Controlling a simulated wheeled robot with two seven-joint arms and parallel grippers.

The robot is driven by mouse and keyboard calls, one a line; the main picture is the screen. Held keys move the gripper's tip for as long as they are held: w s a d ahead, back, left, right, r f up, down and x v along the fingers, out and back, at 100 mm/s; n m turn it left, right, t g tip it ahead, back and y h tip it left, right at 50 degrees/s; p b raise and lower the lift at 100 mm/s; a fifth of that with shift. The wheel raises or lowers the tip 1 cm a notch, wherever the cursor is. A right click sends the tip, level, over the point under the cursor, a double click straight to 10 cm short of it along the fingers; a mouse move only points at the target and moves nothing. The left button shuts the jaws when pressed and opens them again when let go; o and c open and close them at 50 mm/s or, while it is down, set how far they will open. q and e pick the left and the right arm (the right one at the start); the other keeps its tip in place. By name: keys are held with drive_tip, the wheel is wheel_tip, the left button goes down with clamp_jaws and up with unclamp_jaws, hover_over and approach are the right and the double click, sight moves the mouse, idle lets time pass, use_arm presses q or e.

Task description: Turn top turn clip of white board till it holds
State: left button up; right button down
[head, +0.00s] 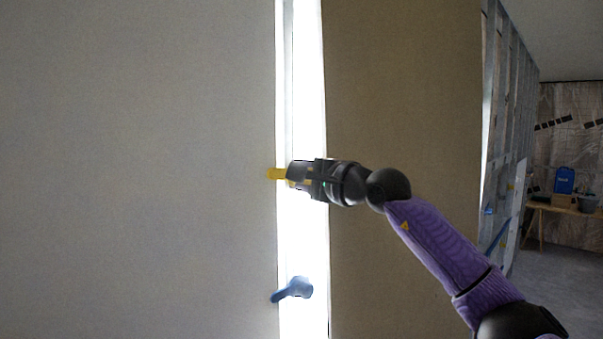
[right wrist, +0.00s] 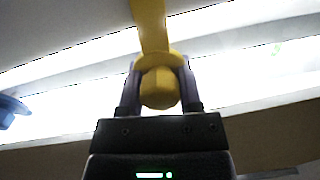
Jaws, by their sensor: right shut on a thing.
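The white board (head: 140,170) fills the left of the head view, its right edge along a bright vertical gap. The top turn clip (head: 276,174) is yellow, and its tip lies over the board's edge. My right gripper (head: 293,174) comes from the right and is shut on the clip. In the right wrist view the fingers (right wrist: 160,88) stand on both sides of the yellow clip's knob (right wrist: 159,87), and its arm (right wrist: 149,22) reaches up over the board. My left gripper is not in view.
A blue turn clip (head: 293,289) sits lower on the same gap, its tip at the board's edge. A brown panel (head: 405,110) stands right of the gap. Farther right are metal studs (head: 497,120) and a wooden table (head: 565,211) with a blue item (head: 564,181).

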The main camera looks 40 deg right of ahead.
drive_tip(key=shift+n, duration=1)
drive_tip(key=c, duration=0.6)
unclamp_jaws()
drive_tip(key=shift+o, duration=0.2)
